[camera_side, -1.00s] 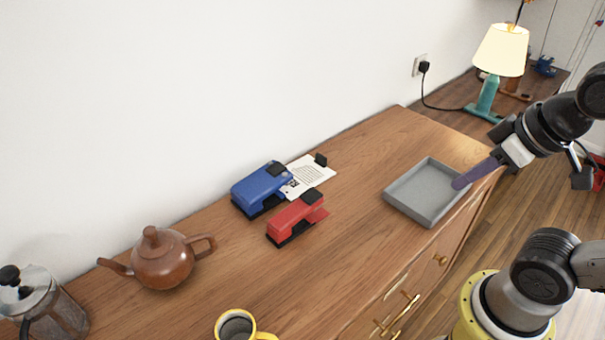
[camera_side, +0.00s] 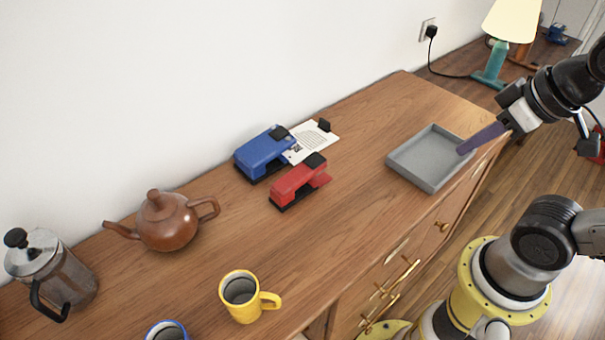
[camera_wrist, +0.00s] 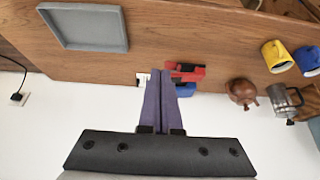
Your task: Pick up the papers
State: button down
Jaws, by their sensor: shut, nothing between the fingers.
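The papers (camera_side: 317,136) are white printed sheets with a black clip, lying on the wooden cabinet top by the wall. The blue stapler (camera_side: 264,152) covers or adjoins their left end. In the wrist view only a small white piece of the papers (camera_wrist: 143,78) shows, left of the fingers. My gripper (camera_side: 463,150) has long purple fingers and is shut and empty. In the side view its tips appear over the right part of the grey tray, well to the right of the papers. The fingers (camera_wrist: 168,73) lie close together in the wrist view.
The grey tray (camera_side: 409,162) looks empty. A red stapler (camera_side: 298,181) lies in front of the blue one. A brown teapot (camera_side: 167,224), a metal press pot (camera_side: 57,278), a yellow mug (camera_side: 239,298) and a blue mug (camera_side: 167,332) stand left. Wood between staplers and tray is clear.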

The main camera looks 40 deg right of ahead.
dwell(0.4)
jog(key=c, duration=0.8)
grip_release()
